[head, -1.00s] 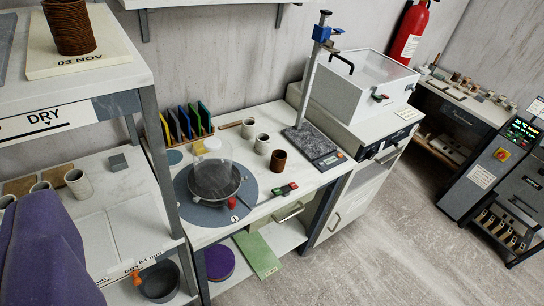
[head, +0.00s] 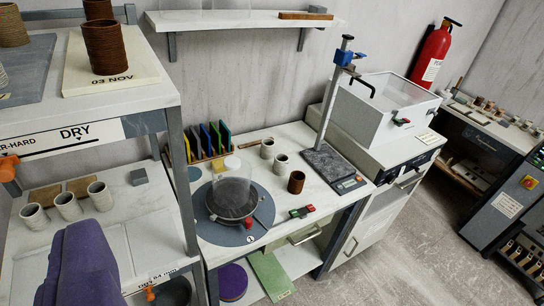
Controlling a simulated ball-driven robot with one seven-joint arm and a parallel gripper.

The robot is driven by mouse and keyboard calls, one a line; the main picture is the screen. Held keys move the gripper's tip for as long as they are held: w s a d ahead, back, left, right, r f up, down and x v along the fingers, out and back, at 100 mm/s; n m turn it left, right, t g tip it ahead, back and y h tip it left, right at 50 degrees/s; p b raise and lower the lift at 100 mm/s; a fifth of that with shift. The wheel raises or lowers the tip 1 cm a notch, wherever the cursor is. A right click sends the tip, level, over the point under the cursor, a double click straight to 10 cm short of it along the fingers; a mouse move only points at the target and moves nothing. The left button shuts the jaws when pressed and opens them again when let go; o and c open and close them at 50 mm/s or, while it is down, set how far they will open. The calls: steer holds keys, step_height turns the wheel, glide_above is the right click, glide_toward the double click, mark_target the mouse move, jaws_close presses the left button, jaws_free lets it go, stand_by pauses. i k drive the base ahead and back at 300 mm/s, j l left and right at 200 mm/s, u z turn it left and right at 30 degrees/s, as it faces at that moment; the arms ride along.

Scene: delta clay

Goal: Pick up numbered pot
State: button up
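No number is readable on any pot. Small pale pots (head: 67,206) stand in a row on the middle shelf at lower left. A pale pot (head: 267,148), another pale pot (head: 281,164) and a brown pot (head: 296,182) stand on the white workbench. A tall brown ribbed pot (head: 106,46) stands on a white board marked "03 NOV" on the top shelf. My gripper's fingers are not visible. A purple shape at lower left, probably part of my arm, covers some of the middle shelf.
A clamp stand (head: 328,158) rises from the bench. The top shelf (head: 150,95) and its post (head: 183,185) border the bench on the left. Open floor (head: 415,260) lies at right.

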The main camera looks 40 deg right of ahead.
mark_target(267, 147)
steer(key=i+l+z, duration=0.3)
steer(key=i+l, duration=0.8)
steer(key=i+j, duration=0.1)
steer(key=i, duration=0.55)
steer(key=l+z, duration=0.05)
